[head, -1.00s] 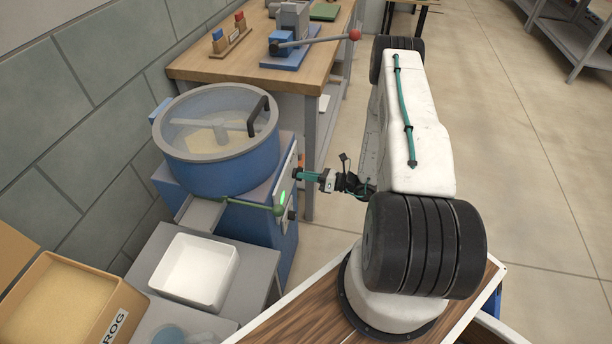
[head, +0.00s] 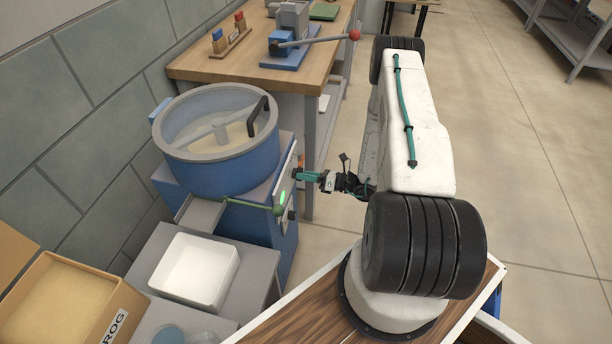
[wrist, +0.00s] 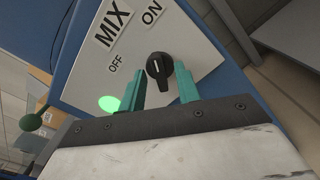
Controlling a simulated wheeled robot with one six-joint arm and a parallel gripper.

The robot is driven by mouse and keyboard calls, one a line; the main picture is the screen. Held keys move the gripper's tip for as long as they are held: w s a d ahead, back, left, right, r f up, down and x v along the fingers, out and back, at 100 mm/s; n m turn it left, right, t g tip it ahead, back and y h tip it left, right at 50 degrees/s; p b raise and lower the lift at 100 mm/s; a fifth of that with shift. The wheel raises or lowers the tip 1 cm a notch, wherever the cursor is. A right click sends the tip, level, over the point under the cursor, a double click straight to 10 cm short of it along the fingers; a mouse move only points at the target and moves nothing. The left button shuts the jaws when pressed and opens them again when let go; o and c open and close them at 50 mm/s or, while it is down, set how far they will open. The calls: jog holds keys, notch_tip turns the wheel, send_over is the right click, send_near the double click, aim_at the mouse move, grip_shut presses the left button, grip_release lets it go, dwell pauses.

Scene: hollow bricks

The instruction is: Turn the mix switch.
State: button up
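The mix switch is a black knob (wrist: 159,70) on a white panel (wrist: 200,62) marked MIX, OFF and ON. My gripper (wrist: 161,82) has its two teal fingers apart, one on each side of the knob's lower end, with gaps visible between fingers and knob. The knob's grip runs roughly up and down in the wrist view. A green lamp (wrist: 109,103) on the panel is lit. In the head view, my gripper (head: 297,176) is at the side panel of the blue mixer (head: 222,165), and the knob is hidden there.
A green-knobbed lever (head: 277,209) sticks out below the mixer drum. A white tray (head: 196,272) stands on a grey table in front. A wooden workbench (head: 240,68) is behind the mixer. Open floor lies to the right.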

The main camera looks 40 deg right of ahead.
jog(key=v, duration=0.7)
jog(key=shift+s+d, duration=0.2)
jog(key=shift+s, duration=0.1)
jog(key=shift+f, duration=0.1)
dwell(0.3)
